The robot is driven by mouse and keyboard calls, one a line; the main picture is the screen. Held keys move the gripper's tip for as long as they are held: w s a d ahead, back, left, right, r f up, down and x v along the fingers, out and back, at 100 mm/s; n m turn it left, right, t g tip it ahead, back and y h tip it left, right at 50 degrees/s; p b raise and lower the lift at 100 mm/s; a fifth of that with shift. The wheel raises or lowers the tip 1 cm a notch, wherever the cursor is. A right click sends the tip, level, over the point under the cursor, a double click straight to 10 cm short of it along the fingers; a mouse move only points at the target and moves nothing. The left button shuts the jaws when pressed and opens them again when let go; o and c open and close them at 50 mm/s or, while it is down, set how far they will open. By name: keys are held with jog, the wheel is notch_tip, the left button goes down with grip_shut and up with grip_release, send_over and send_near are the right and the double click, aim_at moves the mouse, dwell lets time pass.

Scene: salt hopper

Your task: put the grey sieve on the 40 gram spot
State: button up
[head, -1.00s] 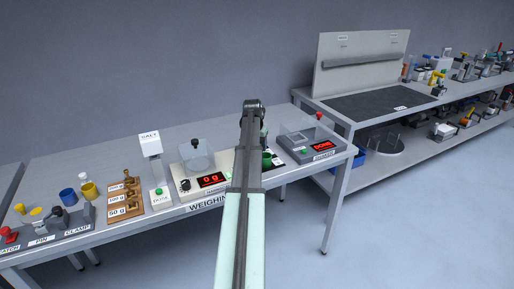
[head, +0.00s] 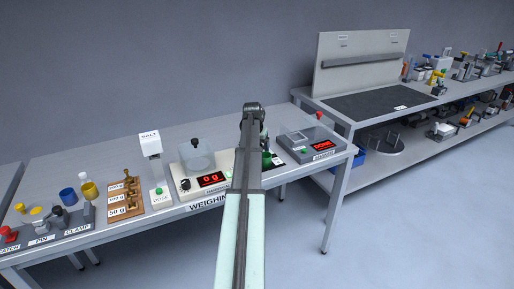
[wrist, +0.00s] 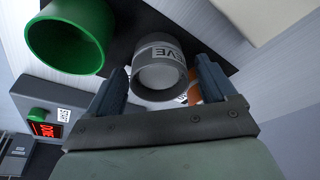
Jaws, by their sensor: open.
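The grey sieve (wrist: 158,48) is a short round cup with a white label ending in "EVE" and a pale inside. In the wrist view it stands on a black mat (wrist: 121,35), between and just beyond the fingertips of my gripper (wrist: 161,68). My gripper is open, with a finger on either side of the sieve; I cannot tell whether either touches it. In the head view my arm hides the sieve and most of my gripper. I cannot make out a spot marked 40 gram in either view.
A green cup (wrist: 70,38) stands close beside the sieve. A grey machine (head: 322,146) reading "DONE" is right of my arm. A scale (head: 203,181) with a clear cover, reading "0 g", is to the left. Further left are a salt dispenser (head: 151,146) and a wooden weight rack (head: 125,197).

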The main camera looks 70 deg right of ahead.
jog(key=shift+r, duration=0.15)
jog(key=v, duration=1.2)
